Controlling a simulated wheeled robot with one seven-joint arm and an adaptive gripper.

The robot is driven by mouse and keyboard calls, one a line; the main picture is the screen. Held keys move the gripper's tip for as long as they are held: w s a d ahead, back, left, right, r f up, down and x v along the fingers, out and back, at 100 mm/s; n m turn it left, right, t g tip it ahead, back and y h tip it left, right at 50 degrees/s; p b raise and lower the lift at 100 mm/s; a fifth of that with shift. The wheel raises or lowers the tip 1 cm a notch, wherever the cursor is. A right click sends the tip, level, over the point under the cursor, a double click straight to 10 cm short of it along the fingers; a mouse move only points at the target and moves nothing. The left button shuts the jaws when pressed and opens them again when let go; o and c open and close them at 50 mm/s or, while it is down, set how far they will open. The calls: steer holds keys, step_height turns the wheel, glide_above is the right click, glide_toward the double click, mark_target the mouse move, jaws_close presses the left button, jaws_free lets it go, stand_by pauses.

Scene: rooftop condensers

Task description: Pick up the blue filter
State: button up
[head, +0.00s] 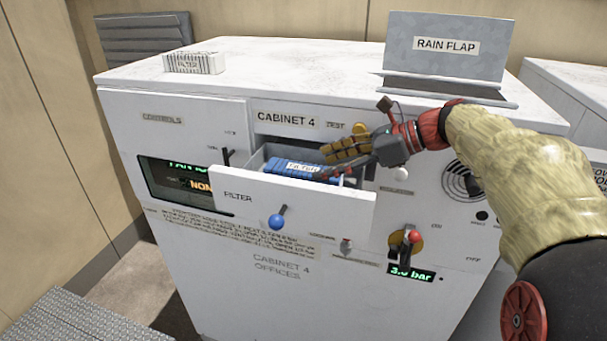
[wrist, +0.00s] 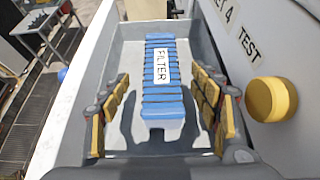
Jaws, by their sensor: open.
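The blue filter (head: 302,168) lies in the open filter drawer (head: 340,207) of the white cabinet. It is a ribbed blue block with a white label. In the wrist view the blue filter (wrist: 163,109) stretches along the middle of the drawer (wrist: 122,62). My gripper (head: 338,163) is at the drawer's right end, over the near part of the filter. In the wrist view my gripper (wrist: 163,117) is open, one yellow-padded finger on each side of the filter, with gaps between. Whether the fingertips are below the filter's top is hard to tell.
A white filter box (head: 194,63) sits on top of the cabinet (head: 270,62). The rain flap (head: 447,47) stands raised at the back right. A yellow knob (wrist: 273,99) sticks out beside the drawer.

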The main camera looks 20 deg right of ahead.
mark_target(305, 169)
steer(key=shift+s+a, duration=0.1)
steer(key=shift+a, duration=0.15)
steer(key=x, duration=0.6)
steer(key=shift+d+p, duration=0.15)
steer(key=shift+p, duration=0.15)
steer(key=shift+w+f, duration=0.3)
steer(key=shift+w, duration=0.2)
steer(key=shift+s, duration=0.15)
steer(key=shift+c, duration=0.5)
steer(key=c, duration=1.1)
steer(key=shift+c, duration=0.2)
